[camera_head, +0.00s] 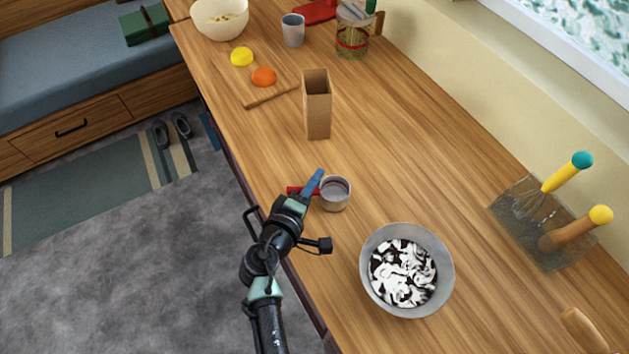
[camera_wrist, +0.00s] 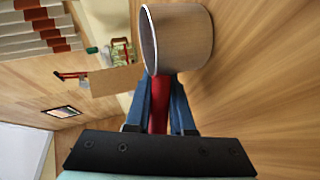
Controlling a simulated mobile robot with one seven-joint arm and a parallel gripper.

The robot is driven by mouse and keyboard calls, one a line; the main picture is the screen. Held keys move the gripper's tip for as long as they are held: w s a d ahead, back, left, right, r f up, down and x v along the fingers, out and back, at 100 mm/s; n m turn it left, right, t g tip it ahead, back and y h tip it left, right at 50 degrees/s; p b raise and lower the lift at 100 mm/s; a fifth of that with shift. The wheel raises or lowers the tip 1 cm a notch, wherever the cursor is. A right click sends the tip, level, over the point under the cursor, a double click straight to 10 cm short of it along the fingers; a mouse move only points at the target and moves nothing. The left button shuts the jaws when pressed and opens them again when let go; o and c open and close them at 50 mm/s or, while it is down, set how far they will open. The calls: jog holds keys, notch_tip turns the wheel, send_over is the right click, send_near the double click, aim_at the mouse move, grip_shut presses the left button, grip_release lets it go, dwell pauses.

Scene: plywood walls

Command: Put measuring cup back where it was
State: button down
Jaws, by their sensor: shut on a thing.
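The measuring cup (camera_head: 335,194) is a small grey metal cup with a red handle, near the left edge of the wooden counter. My gripper (camera_head: 314,187) is shut on its red handle, with the blue fingers on either side. In the wrist view the cup (camera_wrist: 178,40) is just beyond the fingertips of my gripper (camera_wrist: 163,92), and the red handle runs back between the blue fingers. The head view does not show clearly whether the cup's base touches the counter.
A grey bowl (camera_head: 365,287) with dark and white contents stands close by at lower right. A tall brown box (camera_head: 317,104) stands behind the cup. Bare counter lies right of the box.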

jog(key=shift+f, duration=0.15)
jog(key=c, duration=0.8)
grip_release()
